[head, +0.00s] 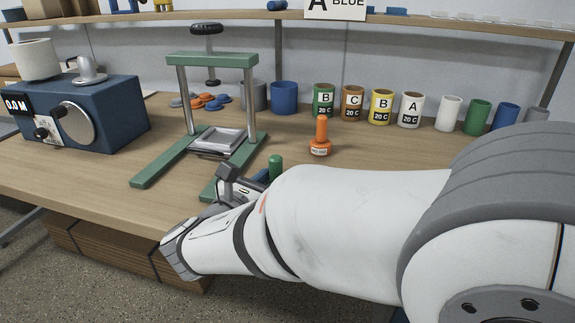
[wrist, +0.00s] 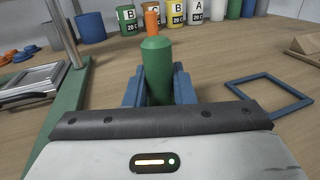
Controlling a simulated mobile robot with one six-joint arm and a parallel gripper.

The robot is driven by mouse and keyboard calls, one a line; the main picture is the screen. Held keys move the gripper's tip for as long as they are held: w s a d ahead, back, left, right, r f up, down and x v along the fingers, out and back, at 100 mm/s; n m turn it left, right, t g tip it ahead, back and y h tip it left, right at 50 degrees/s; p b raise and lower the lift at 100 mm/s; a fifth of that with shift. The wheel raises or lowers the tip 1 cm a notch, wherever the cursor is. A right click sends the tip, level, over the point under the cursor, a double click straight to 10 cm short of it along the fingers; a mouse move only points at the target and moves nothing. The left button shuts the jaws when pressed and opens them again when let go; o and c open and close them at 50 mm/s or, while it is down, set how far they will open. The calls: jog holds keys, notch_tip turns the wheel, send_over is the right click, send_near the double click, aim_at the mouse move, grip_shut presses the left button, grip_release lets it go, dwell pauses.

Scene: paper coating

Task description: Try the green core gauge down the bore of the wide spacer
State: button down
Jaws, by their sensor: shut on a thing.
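The green core gauge (wrist: 157,68) stands upright between the blue fingers of my gripper (wrist: 158,88) in the wrist view. My gripper is shut on it, and the gauge's rounded top rises above the fingers. In the head view the gauge's green top (head: 275,166) shows just beyond my arm, which hides most of my gripper and the table below it. I cannot pick out the wide spacer for certain. A wide blue cylinder (head: 284,98) and a grey one (head: 253,96) stand at the back, but their bores cannot be made out.
An orange labelled gauge (head: 321,137) stands beyond my gripper. A green press frame (head: 212,60) is at left, beside a blue instrument (head: 78,112). Labelled cups (head: 352,103) line the back.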

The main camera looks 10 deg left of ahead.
jog(key=shift+f, duration=0.25)
jog(key=c, duration=1.1)
grip_release()
jog(key=shift+c, duration=0.2)
jog(key=p+v, duration=0.1)
jog(key=v, duration=0.6)
jog(key=shift+s+a+p, duration=0.15)
jog(key=shift+s+p, duration=0.15)
jog(key=shift+s, duration=0.1)
jog(key=shift+s, duration=0.1)
